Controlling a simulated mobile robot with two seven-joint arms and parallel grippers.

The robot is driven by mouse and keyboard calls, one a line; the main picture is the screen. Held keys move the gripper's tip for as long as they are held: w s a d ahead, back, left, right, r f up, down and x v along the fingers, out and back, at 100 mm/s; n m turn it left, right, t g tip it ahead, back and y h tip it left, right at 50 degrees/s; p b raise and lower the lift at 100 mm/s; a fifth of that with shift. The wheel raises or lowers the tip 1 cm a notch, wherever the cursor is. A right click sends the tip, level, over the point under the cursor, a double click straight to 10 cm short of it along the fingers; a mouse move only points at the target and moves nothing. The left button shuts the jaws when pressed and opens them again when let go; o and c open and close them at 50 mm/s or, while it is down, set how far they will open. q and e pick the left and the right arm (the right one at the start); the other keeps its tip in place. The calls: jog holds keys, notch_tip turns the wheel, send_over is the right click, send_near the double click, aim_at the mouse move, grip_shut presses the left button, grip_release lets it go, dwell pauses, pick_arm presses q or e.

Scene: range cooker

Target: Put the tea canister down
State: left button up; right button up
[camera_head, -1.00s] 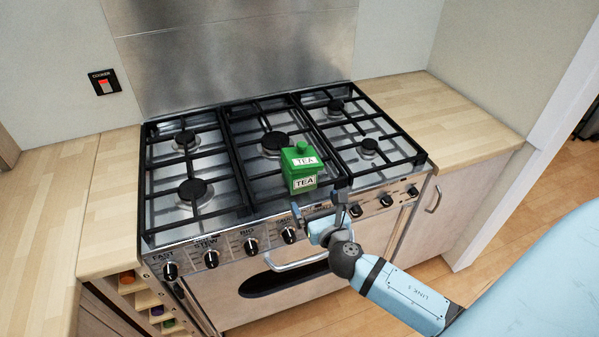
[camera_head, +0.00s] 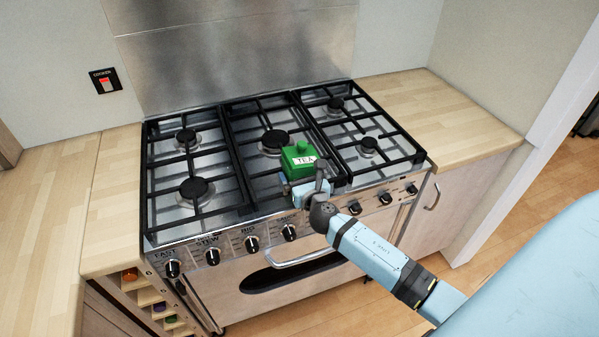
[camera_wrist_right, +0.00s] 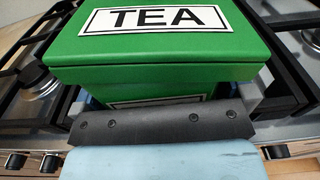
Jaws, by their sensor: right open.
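The green tea canister (camera_head: 299,158) has a knobbed lid and white TEA labels. It stands upright on the front middle part of the hob, and its base is hidden behind my right gripper (camera_head: 305,184). The right gripper is at the canister's front, low on its body, with its jaws open. In the right wrist view the canister (camera_wrist_right: 160,46) fills the space just beyond the palm. A finger shows in part at each side of it; I cannot tell whether they touch it. My left gripper is not in view.
The range cooker's hob (camera_head: 240,215) has black pan grates (camera_head: 236,158) and several burners, with no other pots on it. Control knobs (camera_head: 251,244) line its front edge. Wooden worktops lie clear at the left (camera_head: 115,200) and right (camera_head: 450,120).

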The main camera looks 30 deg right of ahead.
jog(key=c, duration=1.1)
jog(key=shift+r, duration=0.65)
notch_tip(320, 180, up, 18)
jog(key=p, duration=0.3)
jog(key=s+a+f+n+y, duration=0.2)
jog(key=s+a+f+y, duration=0.2)
jog(key=s+a, duration=0.7)
jog(key=shift+s+a+f+n+t, duration=0.3)
jog(key=shift+a+f+n, duration=0.1)
jog(key=shift+a+f, duration=0.45)
jog(key=shift+d+f, duration=0.1)
